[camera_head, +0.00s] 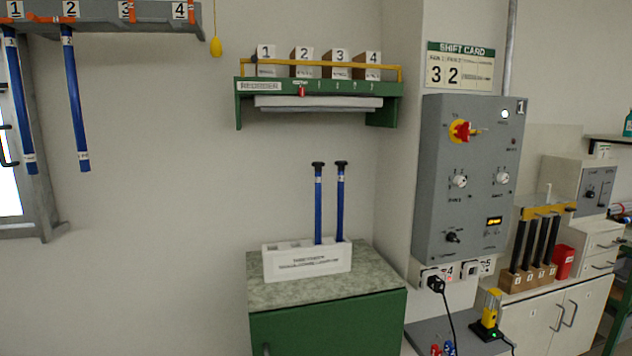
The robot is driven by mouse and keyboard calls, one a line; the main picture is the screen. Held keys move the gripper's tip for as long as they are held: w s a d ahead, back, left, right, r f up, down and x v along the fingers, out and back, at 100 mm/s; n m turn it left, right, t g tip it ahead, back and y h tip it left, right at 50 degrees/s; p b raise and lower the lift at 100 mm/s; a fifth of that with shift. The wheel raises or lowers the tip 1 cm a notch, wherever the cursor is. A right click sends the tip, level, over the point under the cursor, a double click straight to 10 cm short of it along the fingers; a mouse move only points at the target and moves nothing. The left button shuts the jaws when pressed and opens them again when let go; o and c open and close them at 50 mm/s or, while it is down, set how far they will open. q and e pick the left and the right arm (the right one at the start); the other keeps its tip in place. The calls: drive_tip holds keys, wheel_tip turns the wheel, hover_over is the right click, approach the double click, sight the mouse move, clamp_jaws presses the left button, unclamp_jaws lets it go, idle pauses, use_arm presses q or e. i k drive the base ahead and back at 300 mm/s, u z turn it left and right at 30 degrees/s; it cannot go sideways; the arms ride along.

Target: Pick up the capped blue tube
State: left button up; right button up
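Two blue tubes with black caps stand upright in a white rack (307,264). The left capped tube (318,210) and the right capped tube (340,208) are side by side in the rack's right part, their lower ends hidden in it. Two more blue tubes, one at the far left (18,100) and one beside it (74,100), hang from a grey numbered rail (100,22), with no black caps showing on them. Neither of my grippers is in view.
The rack stands on a green cabinet (330,325) with a speckled top. A green shelf (245,100) with numbered blocks is above. A grey control panel (470,225) and a yellow device (491,308) are to the right. The cabinet top before the rack is clear.

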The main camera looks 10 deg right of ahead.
sight(318, 165)
drive_tip(key=z, duration=0.5)
drive_tip(key=i, duration=1.15)
drive_tip(key=u, duration=0.75)
drive_tip(key=i, duration=0.45)
drive_tip(key=u, duration=0.4)
